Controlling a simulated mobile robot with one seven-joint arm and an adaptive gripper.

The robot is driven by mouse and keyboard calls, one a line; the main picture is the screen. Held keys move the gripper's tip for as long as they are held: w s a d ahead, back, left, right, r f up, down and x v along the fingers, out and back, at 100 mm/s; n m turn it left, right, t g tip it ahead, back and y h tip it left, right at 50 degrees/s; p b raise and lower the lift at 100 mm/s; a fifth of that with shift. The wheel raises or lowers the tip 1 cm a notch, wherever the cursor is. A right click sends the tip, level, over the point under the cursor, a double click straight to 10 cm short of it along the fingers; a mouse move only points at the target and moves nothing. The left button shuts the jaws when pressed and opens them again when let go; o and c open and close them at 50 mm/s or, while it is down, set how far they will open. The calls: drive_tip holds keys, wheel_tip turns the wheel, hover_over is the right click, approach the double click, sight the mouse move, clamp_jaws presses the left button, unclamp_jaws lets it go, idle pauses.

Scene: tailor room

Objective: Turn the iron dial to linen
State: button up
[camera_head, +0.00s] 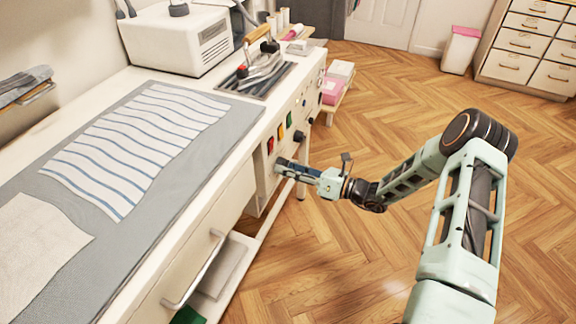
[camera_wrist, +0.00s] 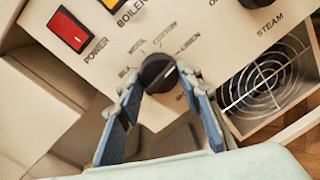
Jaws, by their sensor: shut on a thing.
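The iron dial (camera_wrist: 157,70) is a round black knob on the cream control panel (camera_wrist: 215,40) in the wrist view. Small fabric words ring it, with LINEN (camera_wrist: 188,43) at its upper right. A pale pointer mark on the dial slants toward the upper right; I cannot tell exactly which word it meets. My gripper (camera_wrist: 160,76) is shut on the dial, one blue finger on each side. In the head view my gripper (camera_head: 283,163) reaches the front of the panel and hides the dial.
Beside the dial are a red POWER switch (camera_wrist: 68,30), a yellow BOILER switch (camera_wrist: 115,3), a black STEAM knob (camera_wrist: 255,2) and a round fan grille (camera_wrist: 265,80). An iron (camera_head: 262,62) rests on the table. A drawer handle (camera_head: 197,272) sticks out. The wooden floor at right is open.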

drive_tip(key=shift+m, duration=0.6)
drive_tip(key=o, duration=1.2)
drive_tip(key=shift+c, duration=0.2)
drive_tip(key=v, duration=1.2)
